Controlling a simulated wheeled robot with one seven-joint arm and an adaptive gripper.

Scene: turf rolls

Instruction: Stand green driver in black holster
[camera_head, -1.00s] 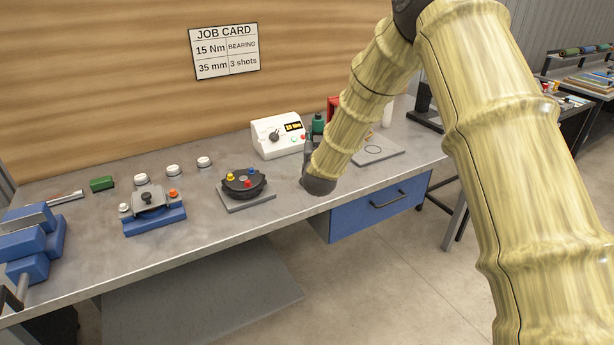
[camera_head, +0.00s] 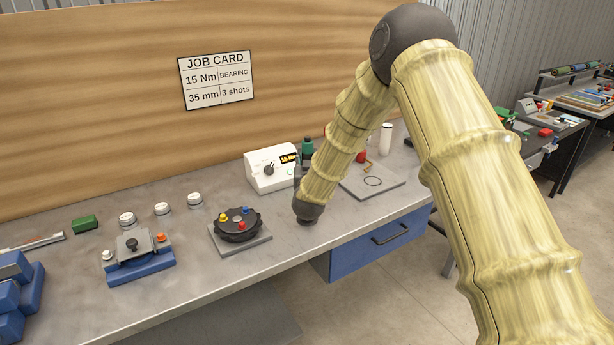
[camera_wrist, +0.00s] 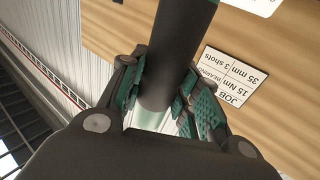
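The green driver (camera_head: 308,147) shows its green top in the head view, just behind my forearm beside the white controller; its lower part is mostly hidden. In the wrist view its dark round grip (camera_wrist: 172,60) runs between the two teal-padded fingers of my gripper (camera_wrist: 157,92), with pale green below it in the picture. The fingers lie against both sides of the grip and look shut on it.
The white controller (camera_head: 268,170) stands close left of the driver. A black round fixture with coloured knobs (camera_head: 238,226) sits on a grey plate at centre. A plate with a ring (camera_head: 373,184), a red part (camera_head: 361,157) and a white cylinder (camera_head: 386,138) are right of my arm.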

